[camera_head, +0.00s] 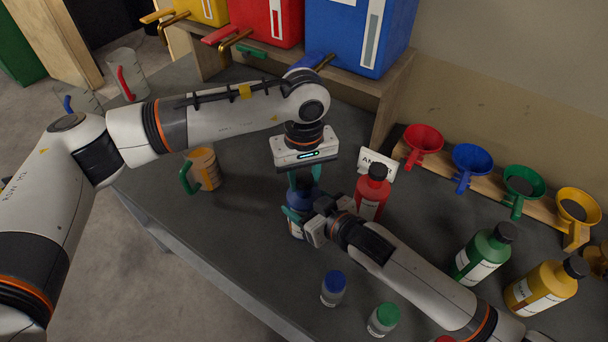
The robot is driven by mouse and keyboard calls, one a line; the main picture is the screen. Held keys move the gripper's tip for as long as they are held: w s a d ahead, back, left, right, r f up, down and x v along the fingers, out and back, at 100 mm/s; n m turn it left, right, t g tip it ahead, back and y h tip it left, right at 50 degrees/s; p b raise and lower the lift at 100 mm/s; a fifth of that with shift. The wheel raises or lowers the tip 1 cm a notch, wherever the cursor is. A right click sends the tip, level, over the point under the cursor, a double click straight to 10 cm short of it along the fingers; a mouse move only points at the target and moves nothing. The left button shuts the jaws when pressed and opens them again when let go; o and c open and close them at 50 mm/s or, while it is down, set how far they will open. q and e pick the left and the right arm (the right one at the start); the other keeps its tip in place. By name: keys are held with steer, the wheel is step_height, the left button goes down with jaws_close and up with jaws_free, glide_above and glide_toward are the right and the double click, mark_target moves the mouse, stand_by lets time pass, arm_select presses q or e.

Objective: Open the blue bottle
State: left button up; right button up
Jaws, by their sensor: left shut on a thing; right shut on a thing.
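The blue bottle (296,227) stands on the dark tabletop near the middle, mostly hidden by my two grippers. My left gripper (302,183) comes down from above and is shut at the top of the bottle, where the cap is hidden between its fingers. My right gripper (297,215) reaches in from the right and is shut around the bottle's body. I cannot tell whether the cap is still seated on the neck.
A red bottle (372,192) stands close to the right of my grippers. Green (483,255) and yellow (543,288) bottles, small jars (334,288) and funnels (471,161) are on the right. A mug (205,169) stands left. Drums (358,35) stand on a shelf behind.

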arm_select(q)
steer(key=n, duration=1.4)
steer(key=shift+n, duration=0.3)
steer(key=n, duration=1.1)
steer(key=shift+r, duration=0.1)
steer(key=n, duration=0.3)
steer(key=shift+n, duration=0.4)
steer(key=shift+r, duration=0.15)
steer(key=shift+r, duration=0.95)
